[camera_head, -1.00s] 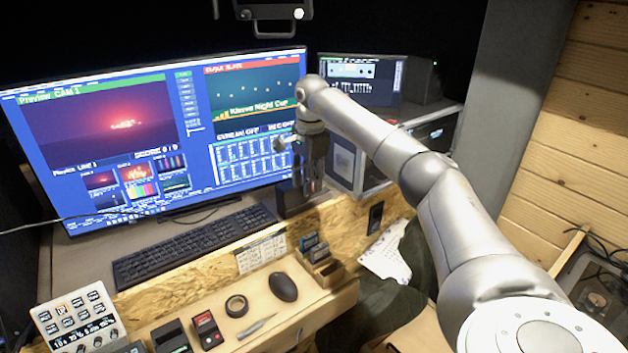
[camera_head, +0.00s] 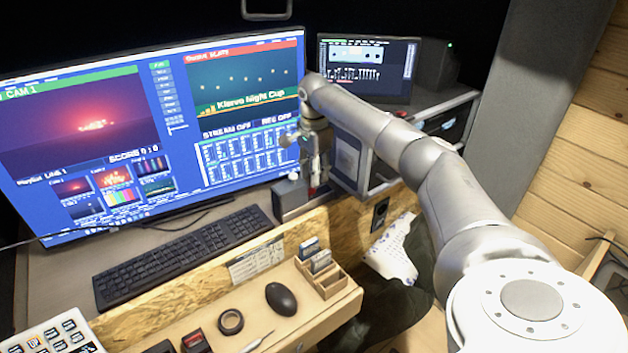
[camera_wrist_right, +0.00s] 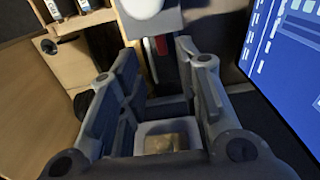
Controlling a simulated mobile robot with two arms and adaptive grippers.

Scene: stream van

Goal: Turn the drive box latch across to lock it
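A grey box (camera_head: 290,197), which looks like the drive box, stands on the desk below the big monitor's right corner. My right gripper (camera_head: 318,183) points down at this box's right end, and a small red and white part shows by its fingers. In the right wrist view the gripper (camera_wrist_right: 158,62) is open, its fingers well apart. A narrow red strip (camera_wrist_right: 162,45) with a pale edge, possibly the latch, shows beyond the fingertips against a dark surface. I cannot tell the latch's angle or whether a finger touches it. My left gripper is not in view.
A big monitor (camera_head: 110,130) stands behind the desk at left, with a keyboard (camera_head: 185,255) before it. A metal-edged rack (camera_head: 350,165) is close to the right of my gripper. A wooden ledge holds a mouse (camera_head: 281,299), a tape roll (camera_head: 230,321) and a card holder (camera_head: 325,275).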

